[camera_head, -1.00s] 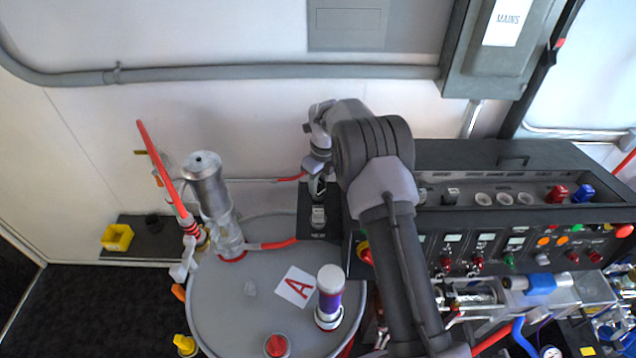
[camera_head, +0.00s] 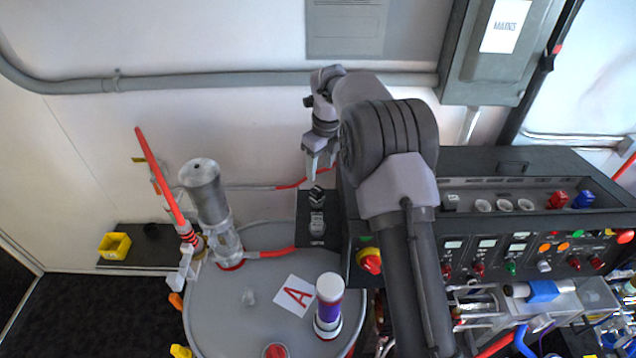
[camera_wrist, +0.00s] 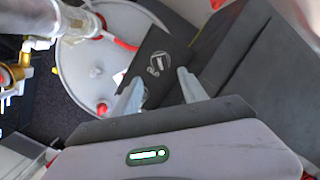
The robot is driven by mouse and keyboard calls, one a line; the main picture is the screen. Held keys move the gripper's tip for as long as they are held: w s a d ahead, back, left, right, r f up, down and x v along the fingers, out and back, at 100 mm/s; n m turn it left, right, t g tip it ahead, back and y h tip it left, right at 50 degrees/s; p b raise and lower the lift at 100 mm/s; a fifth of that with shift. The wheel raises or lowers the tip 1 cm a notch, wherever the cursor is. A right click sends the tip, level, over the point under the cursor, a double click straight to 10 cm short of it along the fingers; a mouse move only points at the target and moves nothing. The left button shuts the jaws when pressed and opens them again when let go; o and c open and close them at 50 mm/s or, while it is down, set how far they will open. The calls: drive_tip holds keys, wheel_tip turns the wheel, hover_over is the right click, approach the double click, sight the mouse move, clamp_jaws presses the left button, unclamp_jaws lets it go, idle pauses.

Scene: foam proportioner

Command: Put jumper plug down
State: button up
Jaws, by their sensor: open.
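A small dark plug with a pale band, which looks like the jumper plug (camera_head: 316,196), stands on a narrow black shelf (camera_head: 306,238) at the left end of the control console. A grey block-like piece (camera_head: 317,223) sits just in front of it on the same shelf. My gripper (camera_head: 317,172) hangs just above the plug, pointing down, with its fingers apart and empty. In the wrist view my gripper (camera_wrist: 160,90) shows two separated fingers, with the shelf (camera_wrist: 163,42) and its small pale-marked pieces beyond them.
The black console (camera_head: 520,185) with knobs and buttons stands to the right, and a red emergency knob (camera_head: 369,262) is near the shelf. A grey drum (camera_head: 240,310) with a metal cylinder (camera_head: 203,190) and a purple-banded cylinder (camera_head: 329,300) is at the left. A yellow bin (camera_head: 115,245) sits farther left.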

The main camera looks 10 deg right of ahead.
drive_tip(key=s+a+r+n+t, duration=0.2)
drive_tip(key=s+r+n, duration=0.85)
drive_tip(key=r, duration=0.65)
drive_tip(key=s+a+r+n+t+y, duration=0.1)
drive_tip(key=s+r+n, duration=0.15)
drive_tip(key=s, duration=0.65)
drive_tip(key=s+a+r+n, duration=0.15)
drive_tip(key=s+n, duration=0.25)
drive_tip(key=s, duration=0.5)
drive_tip(key=s+f+n+t, duration=0.1)
drive_tip(key=s+f+n, duration=0.3)
drive_tip(key=s+n, duration=0.3)
drive_tip(key=s, duration=0.3)
drive_tip(key=shift+s+f+n+t, duration=0.25)
drive_tip(key=shift+s+n+t, duration=0.05)
drive_tip(key=shift+n, duration=0.1)
